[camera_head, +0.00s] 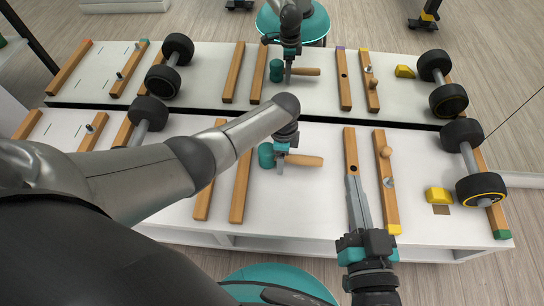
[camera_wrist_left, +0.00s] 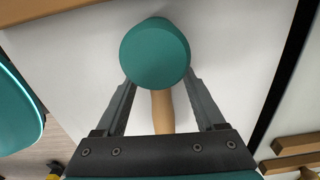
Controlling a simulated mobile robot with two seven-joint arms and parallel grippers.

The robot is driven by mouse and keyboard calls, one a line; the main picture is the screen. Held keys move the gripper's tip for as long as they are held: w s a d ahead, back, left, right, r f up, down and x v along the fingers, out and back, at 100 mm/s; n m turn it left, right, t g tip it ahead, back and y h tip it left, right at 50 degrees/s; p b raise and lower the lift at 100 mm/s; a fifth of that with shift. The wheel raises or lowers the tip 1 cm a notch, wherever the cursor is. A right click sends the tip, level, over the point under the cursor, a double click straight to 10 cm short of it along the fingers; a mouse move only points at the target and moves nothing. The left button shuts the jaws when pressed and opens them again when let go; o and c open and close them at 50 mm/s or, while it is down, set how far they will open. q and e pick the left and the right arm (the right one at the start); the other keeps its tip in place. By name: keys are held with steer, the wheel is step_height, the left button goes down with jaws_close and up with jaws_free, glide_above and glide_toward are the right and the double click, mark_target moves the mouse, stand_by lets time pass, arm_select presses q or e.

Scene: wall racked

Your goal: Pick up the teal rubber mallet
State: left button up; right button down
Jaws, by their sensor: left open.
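The teal rubber mallet lies on the white bench top (camera_head: 330,225). Its teal head (camera_head: 266,155) points left and its wooden handle (camera_head: 304,161) points right in the head view. My left gripper (camera_head: 282,164) is over the mallet beside the head, partly covered by its own arm. In the left wrist view, the mallet head (camera_wrist_left: 155,53) fills the top between the finger ends, and the handle runs back between the fingers. The left gripper (camera_wrist_left: 160,78) is open, with its fingers either side of the mallet. My right gripper (camera_head: 353,180) hangs over the bench's right part, apart from the mallet.
Wooden rails stand left and right of the mallet, the nearest right one (camera_head: 351,150) by my right gripper. Dark-ended dumbbells (camera_head: 470,160) and a yellow block (camera_head: 438,195) are further right. Beyond a dark strip, a matching layout looks like a reflection or second bench; I cannot tell which.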

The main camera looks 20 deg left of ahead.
arm_select(q)
jaws_close()
stand_by(0.7)
